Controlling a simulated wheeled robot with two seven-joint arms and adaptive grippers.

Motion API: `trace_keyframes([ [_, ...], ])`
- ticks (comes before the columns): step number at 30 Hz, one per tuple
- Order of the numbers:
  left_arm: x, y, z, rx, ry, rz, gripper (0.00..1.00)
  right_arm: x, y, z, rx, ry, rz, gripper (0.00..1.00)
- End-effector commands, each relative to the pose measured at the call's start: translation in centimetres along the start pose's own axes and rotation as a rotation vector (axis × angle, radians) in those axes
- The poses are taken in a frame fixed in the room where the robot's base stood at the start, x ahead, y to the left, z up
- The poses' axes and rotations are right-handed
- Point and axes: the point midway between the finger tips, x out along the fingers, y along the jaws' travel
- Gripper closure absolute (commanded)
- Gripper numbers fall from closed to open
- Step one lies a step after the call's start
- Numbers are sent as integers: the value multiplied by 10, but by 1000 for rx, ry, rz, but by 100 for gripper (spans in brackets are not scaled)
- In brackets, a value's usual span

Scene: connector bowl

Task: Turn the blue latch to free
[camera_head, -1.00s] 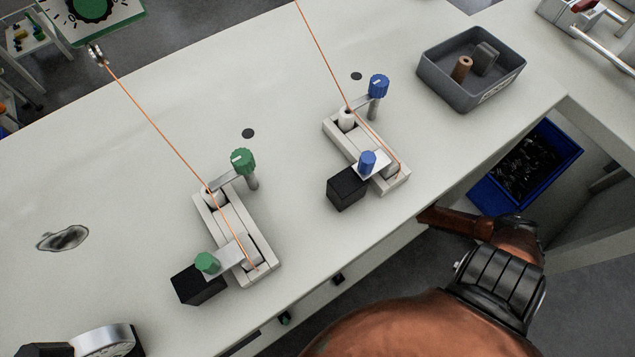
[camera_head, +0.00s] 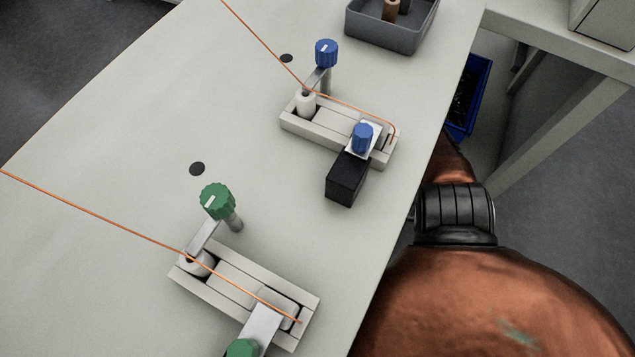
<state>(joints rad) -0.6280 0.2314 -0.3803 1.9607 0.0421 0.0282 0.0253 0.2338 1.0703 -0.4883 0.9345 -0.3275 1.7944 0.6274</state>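The blue latch fixture stands on the table at the upper middle. It has a pale base (camera_head: 330,125), a tall blue knob (camera_head: 326,52) on a lever at its far end, and a shorter blue knob (camera_head: 362,138) at its near end beside a black block (camera_head: 347,178). An orange wire (camera_head: 350,103) runs across the base. A similar fixture with a green knob (camera_head: 217,200) and a second green knob (camera_head: 243,348) stands at the lower left. Neither gripper shows; only a copper-coloured part of my arm is visible at the lower right.
A grey bin (camera_head: 392,30) holding a brown cylinder (camera_head: 391,10) stands at the table's upper right. A blue crate (camera_head: 468,100) sits below the table's right edge. The white table (camera_head: 110,130) is clear at the left.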

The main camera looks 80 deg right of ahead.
Motion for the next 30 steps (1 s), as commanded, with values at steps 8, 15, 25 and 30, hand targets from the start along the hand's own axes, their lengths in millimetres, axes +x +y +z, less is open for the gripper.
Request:
trace_keyframes([
  [8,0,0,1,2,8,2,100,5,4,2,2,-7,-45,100],
  [15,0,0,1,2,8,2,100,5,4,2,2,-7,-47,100],
  [25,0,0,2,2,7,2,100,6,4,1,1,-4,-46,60],
  [30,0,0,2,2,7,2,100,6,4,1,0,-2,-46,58],
])
